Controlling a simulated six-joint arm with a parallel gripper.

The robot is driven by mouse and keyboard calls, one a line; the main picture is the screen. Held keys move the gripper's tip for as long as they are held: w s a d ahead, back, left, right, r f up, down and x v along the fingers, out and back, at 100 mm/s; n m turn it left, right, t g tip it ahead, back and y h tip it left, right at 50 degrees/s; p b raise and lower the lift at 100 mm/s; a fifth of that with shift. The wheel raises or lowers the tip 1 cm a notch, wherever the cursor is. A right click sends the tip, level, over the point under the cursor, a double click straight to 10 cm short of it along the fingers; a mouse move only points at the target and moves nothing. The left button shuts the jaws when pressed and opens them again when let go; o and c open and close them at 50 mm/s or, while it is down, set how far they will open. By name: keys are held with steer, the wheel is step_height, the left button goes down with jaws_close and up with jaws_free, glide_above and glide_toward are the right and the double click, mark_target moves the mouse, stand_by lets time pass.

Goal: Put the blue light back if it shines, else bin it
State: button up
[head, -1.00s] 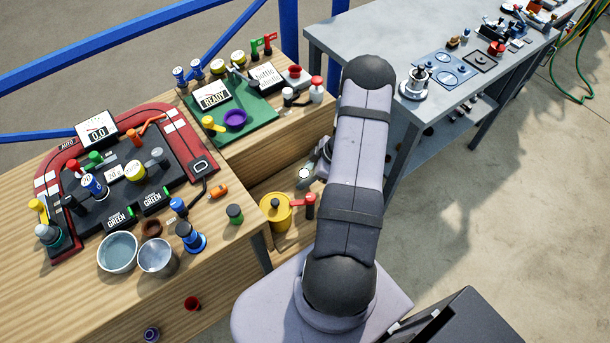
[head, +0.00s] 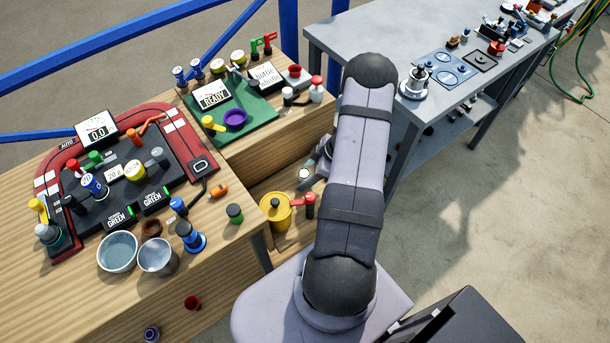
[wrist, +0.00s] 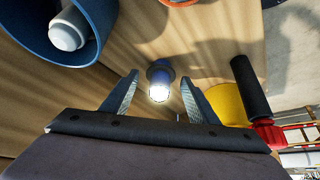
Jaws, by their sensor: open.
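In the wrist view the blue light (wrist: 160,74) has a dark blue body and a bright, white-glowing lens facing my camera. Its lens looks lit. My gripper (wrist: 159,78) is open, with one finger on each side of the light in the picture and a visible gap to both. I cannot tell how far the light lies beyond the fingertips. In the head view my arm hides most of the gripper; a small white round thing (head: 304,174) shows beside it, probably the light's lens. No bin can be identified for certain.
A blue round rim (wrist: 93,45) with a pale knob inside fills the wrist view's upper left. A yellow pot (head: 276,212) and a red-handled part (head: 309,204) stand close by. The wooden bench (head: 50,290) holds two metal bowls and crowded devices; a grey table (head: 335,38) stands behind.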

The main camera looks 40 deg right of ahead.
steer(key=v, duration=1.1)
steer(key=shift+r, duration=0.15)
